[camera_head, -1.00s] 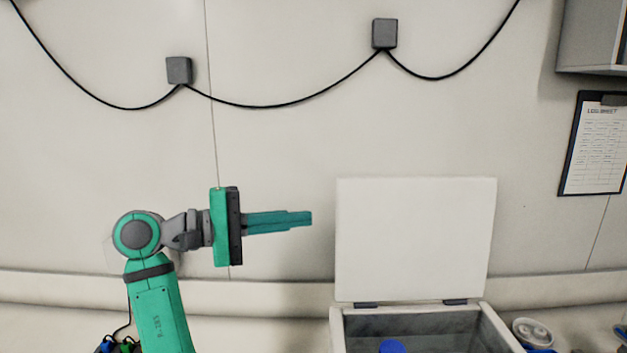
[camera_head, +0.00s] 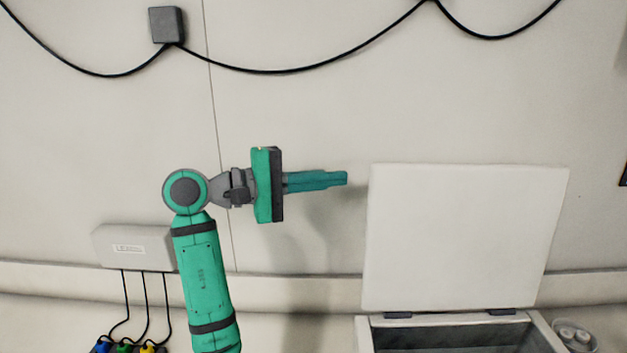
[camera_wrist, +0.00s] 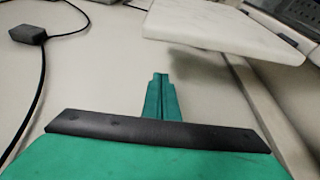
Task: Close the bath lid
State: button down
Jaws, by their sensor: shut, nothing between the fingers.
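The white bath lid (camera_head: 466,238) stands open and upright on two dark hinges at the back of the bath (camera_head: 450,340). Only the bath's rear rim and part of its grey inside show at the bottom of the head view. My gripper (camera_head: 345,178) is shut and empty, pointing right, a little left of the lid's upper left edge and apart from it in the picture. In the wrist view the lid (camera_wrist: 222,30) is ahead and to the upper right of the shut fingertips (camera_wrist: 160,75). The depth between fingertips and lid is hard to tell.
A black cable with a grey box (camera_head: 166,24) hangs on the wall above. A pale box (camera_head: 132,246) with several coloured plugs below it is left of my arm. A small round container (camera_head: 573,336) stands right of the bath. The wall between gripper and lid is bare.

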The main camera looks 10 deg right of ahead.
jog(key=s+d, duration=0.1)
jog(key=s, duration=0.1)
jog(key=s+d, duration=0.1)
jog(key=d, duration=0.1)
jog(key=shift+s+d+r, duration=0.15)
jog(key=shift+s+r, duration=0.05)
jog(key=shift+s, duration=0.15)
jog(key=shift+d, duration=0.1)
